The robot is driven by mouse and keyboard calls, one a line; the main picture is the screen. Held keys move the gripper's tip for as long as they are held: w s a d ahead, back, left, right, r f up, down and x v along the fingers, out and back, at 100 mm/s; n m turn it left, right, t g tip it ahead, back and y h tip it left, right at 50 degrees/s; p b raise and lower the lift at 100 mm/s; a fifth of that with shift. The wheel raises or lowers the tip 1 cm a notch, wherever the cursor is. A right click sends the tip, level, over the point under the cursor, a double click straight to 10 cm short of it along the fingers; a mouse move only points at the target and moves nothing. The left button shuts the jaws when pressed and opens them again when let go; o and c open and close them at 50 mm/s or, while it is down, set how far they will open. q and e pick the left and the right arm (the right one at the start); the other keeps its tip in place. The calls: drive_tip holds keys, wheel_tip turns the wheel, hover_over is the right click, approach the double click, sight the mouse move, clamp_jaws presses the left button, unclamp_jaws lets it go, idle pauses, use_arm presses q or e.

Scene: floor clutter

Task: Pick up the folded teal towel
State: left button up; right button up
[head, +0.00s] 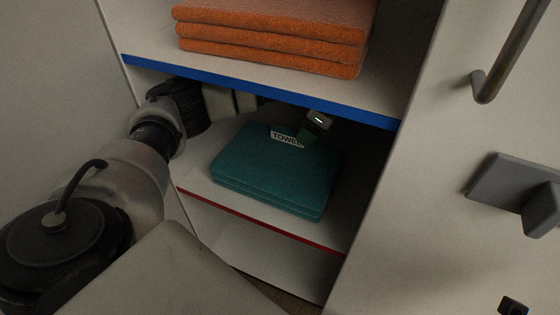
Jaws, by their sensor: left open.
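The folded teal towel (270,172) lies flat on the red-edged lower shelf (200,186), its layers stacked. A white label reading "TOWE…" is at its back edge, its right end covered. My left arm comes in from the left and reaches under the upper shelf. My left gripper (314,127) is open, and a dark fingertip shows over the towel's back right part. The rest of the gripper is partly hidden behind the blue shelf edge. I cannot tell whether the fingertip touches the towel. My right gripper is not in view.
A stack of folded orange towels (268,45) sits on the blue-edged upper shelf (260,92), close above the teal towel. A pale panel with a bar handle (505,55) and a grey block-like fitting (520,190) stands at right. The lower shelf's front left is bare.

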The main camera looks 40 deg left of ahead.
sight(296, 132)
use_arm(q)
drive_tip(key=a+f+b, duration=0.2)
drive_tip(key=a, duration=0.1)
drive_tip(key=shift+s+a+f, duration=0.15)
drive_tip(key=shift+s, duration=0.25)
drive_tip(key=shift+a+f, duration=0.15)
drive_tip(key=shift+f, duration=0.2)
drive_tip(key=shift+r, duration=0.1)
clamp_jaws()
